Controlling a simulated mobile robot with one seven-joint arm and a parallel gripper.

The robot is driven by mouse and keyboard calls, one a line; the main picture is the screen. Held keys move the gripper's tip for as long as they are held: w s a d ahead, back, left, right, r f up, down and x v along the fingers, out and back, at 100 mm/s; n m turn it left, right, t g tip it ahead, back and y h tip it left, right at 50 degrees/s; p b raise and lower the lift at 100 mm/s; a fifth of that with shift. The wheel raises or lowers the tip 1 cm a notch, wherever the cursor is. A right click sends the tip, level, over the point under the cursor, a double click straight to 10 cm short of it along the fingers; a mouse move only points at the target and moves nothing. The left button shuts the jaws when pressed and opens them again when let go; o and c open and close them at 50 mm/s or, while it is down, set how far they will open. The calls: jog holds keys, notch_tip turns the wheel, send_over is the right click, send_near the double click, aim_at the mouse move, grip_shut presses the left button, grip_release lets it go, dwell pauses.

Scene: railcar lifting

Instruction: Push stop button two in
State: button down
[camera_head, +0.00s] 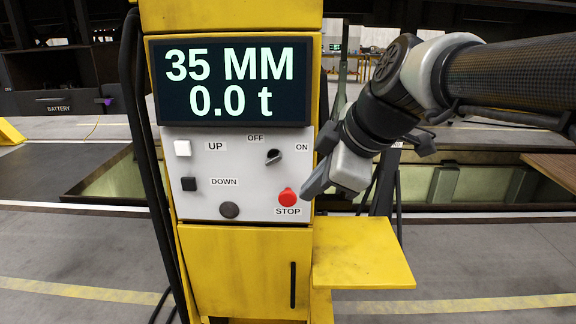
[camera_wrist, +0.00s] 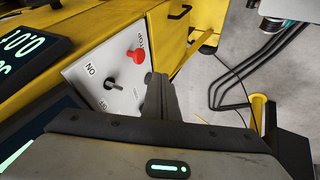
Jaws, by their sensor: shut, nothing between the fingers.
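The red STOP button (camera_head: 288,197) is at the lower right of the light grey control panel (camera_head: 240,190) on a yellow lifting column. It also shows in the wrist view (camera_wrist: 137,55), standing out from the panel. My gripper (camera_head: 312,190) is shut and empty, its fingertips just right of the button in the head view. In the wrist view the shut fingers (camera_wrist: 158,92) are below and right of the button, with a visible gap. I cannot see a number on this button.
The panel also carries a rotary OFF/ON switch (camera_head: 273,156), a white UP button (camera_head: 182,148) and a black DOWN button (camera_head: 189,184). The display (camera_head: 232,82) reads 35 MM and 0.0 t. A yellow shelf (camera_head: 362,265) juts out at lower right. Black cables (camera_head: 140,130) run down the left side.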

aim_at(292, 198)
jog(key=shift+s, duration=0.1)
jog(key=x, duration=0.3)
jog(key=w+x, duration=0.1)
jog(key=x, duration=0.3)
jog(key=w+r+b+x, duration=0.1)
jog(key=x, duration=0.3)
jog(key=shift+w+d+f, duration=0.1)
jog(key=shift+w+d, duration=0.15)
jog(key=shift+w, duration=0.55)
